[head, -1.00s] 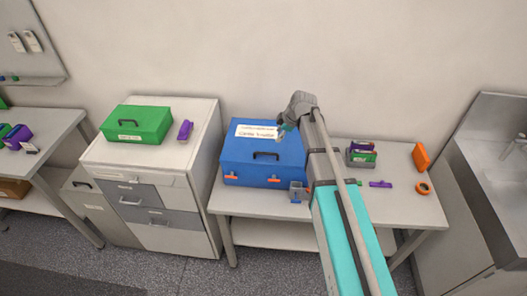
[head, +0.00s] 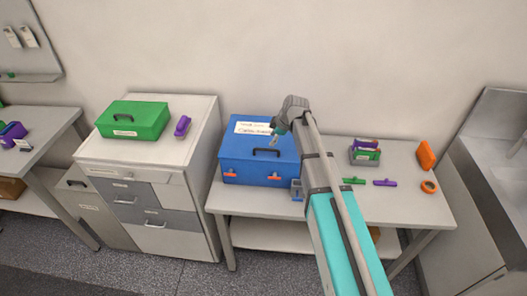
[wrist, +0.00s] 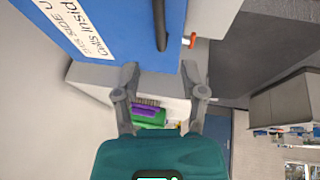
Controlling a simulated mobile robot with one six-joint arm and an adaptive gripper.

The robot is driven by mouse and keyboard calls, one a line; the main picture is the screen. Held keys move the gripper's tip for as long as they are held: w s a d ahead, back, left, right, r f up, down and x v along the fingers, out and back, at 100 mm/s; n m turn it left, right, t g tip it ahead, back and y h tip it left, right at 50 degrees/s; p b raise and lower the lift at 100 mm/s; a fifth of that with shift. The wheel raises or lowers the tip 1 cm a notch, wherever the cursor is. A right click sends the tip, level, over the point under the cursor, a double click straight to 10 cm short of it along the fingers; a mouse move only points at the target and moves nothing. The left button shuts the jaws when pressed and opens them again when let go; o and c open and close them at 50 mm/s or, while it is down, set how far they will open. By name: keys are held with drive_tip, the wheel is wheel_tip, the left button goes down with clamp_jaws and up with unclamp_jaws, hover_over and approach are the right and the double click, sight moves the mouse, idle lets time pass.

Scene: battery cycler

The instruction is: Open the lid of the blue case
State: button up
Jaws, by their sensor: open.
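The blue case (head: 236,163) stands on the middle table with its lid closed. A black handle (head: 266,152) and a white label (head: 253,128) are on it, with orange latches (head: 275,176) at the front. My gripper (head: 275,139) is above the case's right rear part, beyond the handle, open and empty. In the wrist view my open fingers (wrist: 159,73) are below the case (wrist: 105,20), with its handle (wrist: 160,22) and one orange latch (wrist: 190,40) showing. Whether a fingertip touches the case cannot be told.
A small grey-blue holder (head: 297,189) stands at the case's front right corner. A rack of coloured items (head: 365,152), loose green (head: 353,181) and purple (head: 385,183) pieces and an orange ring (head: 429,187) lie right. A green case (head: 134,120) sits on the left cabinet.

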sight(265, 149)
drive_tip(key=shift+b+x, duration=2.95)
drive_tip(key=shift+x, duration=0.6)
clamp_jaws()
